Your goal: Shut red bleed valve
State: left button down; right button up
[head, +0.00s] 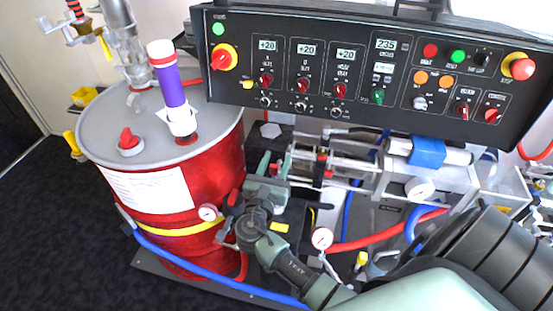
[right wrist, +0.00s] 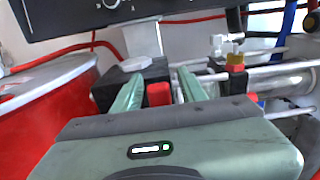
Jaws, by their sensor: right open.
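In the right wrist view, a small red block-like part, apparently the red bleed valve's handle (right wrist: 158,94), shows between the two green fingers of my right gripper (right wrist: 159,80). The fingers are apart, one on each side of it, and I cannot tell whether they touch it. In the head view, my right gripper (head: 274,166) is open beside the red drum, at the left end of the pump assembly, and a little red (head: 273,169) shows between its fingers. The valve's lower part is hidden by my gripper. My left gripper is not in view.
The black control panel (head: 370,75) overhangs the workspace. The red drum (head: 165,190) stands close on the left. A brass fitting with a red part (right wrist: 236,66) and metal pump rods are right of my fingers. Red and blue hoses (head: 210,272) run low around.

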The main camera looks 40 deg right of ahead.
jog(key=shift+d, duration=0.1)
grip_shut()
dwell(1.4)
